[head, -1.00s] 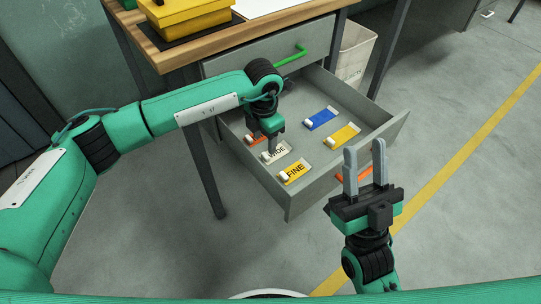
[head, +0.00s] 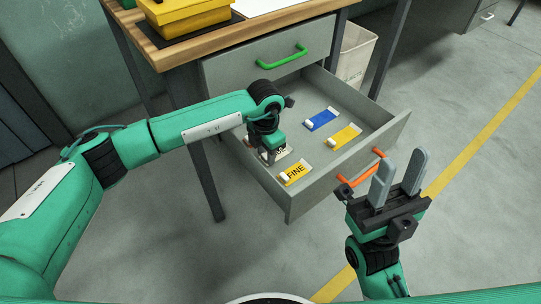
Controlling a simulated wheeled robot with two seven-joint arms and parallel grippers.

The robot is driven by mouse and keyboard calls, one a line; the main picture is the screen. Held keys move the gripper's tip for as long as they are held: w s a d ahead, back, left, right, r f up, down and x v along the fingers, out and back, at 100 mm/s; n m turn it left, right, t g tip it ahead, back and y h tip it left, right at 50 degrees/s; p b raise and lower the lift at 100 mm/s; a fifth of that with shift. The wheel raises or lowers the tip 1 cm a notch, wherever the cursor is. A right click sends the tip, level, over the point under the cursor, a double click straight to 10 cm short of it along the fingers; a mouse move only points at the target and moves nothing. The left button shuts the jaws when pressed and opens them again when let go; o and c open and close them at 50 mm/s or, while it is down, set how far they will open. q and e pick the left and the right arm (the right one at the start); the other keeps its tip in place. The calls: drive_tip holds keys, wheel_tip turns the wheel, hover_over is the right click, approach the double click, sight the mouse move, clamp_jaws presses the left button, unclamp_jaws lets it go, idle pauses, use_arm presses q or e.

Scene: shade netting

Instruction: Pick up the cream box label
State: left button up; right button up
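The cream box label (head: 284,154) lies in the open drawer (head: 372,147), with dark lettering partly covered by my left gripper. My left gripper (head: 267,158) points down at the label's left end, down at or just above it. Its fingertips are small and partly hidden, so I cannot tell whether they are around the label. My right gripper (head: 398,180) is open and empty, fingers up, in front of the drawer near its orange handle (head: 361,168).
A yellow FINE label (head: 297,173) lies just in front of the cream one. A blue label (head: 321,119) and another yellow label (head: 345,136) lie farther right in the drawer. Above are a shut drawer with a green handle (head: 282,57) and the wooden tabletop (head: 160,54).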

use_arm(q)
drive_tip(key=c, duration=0.5)
